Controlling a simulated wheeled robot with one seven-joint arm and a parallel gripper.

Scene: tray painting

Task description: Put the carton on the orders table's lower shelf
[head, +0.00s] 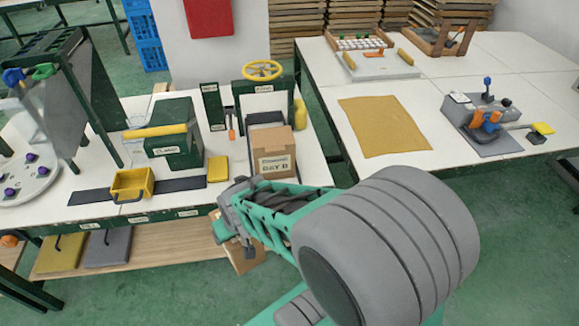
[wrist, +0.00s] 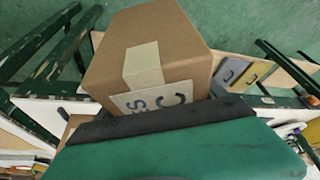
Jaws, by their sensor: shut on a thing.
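My gripper (head: 236,212) is shut on a brown carton (head: 243,259). In the head view the carton shows only in part, below the gripper and in front of the table edge. In the wrist view the carton (wrist: 165,40) is large, with a tape strip and a white label bearing a dark C, and appears tilted. The dark pad and green body of the gripper (wrist: 180,122) cover its lower part. The table (head: 60,195) at left has a wooden lower shelf (head: 165,253). The held carton is near that shelf's right end; I cannot tell whether it touches it.
A yellow mat (head: 62,253) and a grey mat (head: 108,247) hang or lie at the shelf's left. Another carton marked DAY B (head: 273,155) stands on the tabletop. The shelf's middle looks clear. A second table (head: 450,80) stands at right.

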